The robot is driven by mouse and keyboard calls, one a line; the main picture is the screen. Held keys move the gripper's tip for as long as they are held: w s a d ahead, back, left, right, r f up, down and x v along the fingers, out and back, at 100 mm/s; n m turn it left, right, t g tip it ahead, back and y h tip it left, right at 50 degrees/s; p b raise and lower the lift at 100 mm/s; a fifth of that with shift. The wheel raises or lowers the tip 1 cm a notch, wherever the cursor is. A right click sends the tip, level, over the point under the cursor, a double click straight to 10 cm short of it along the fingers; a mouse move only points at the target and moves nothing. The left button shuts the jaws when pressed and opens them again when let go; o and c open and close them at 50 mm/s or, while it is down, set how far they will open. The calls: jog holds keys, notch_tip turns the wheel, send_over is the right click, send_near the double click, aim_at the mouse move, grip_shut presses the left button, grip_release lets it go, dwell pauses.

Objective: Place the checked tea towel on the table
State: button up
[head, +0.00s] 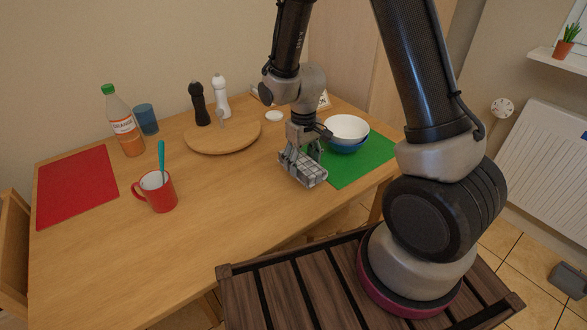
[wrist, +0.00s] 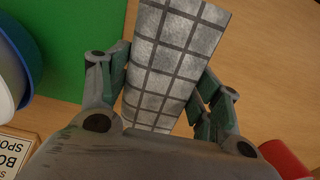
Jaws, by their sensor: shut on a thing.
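The checked tea towel (head: 307,172) is a folded grey-white bundle with dark grid lines. My gripper (head: 302,160) is shut on it, with one finger on each long side, as the wrist view shows of the towel (wrist: 170,62) and the gripper (wrist: 160,95). The towel is at the wooden table (head: 235,200), just left of the green placemat (head: 350,172). I cannot tell for sure whether its underside touches the table top.
A white bowl in a blue bowl (head: 347,130) stands on the green mat, close right of my gripper. A red mug (head: 158,192) with a teal spoon stands left. The table's front middle is clear.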

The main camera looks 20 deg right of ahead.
jog(key=shift+f, duration=2.1)
jog(key=shift+f, duration=0.15)
jog(key=o, duration=1)
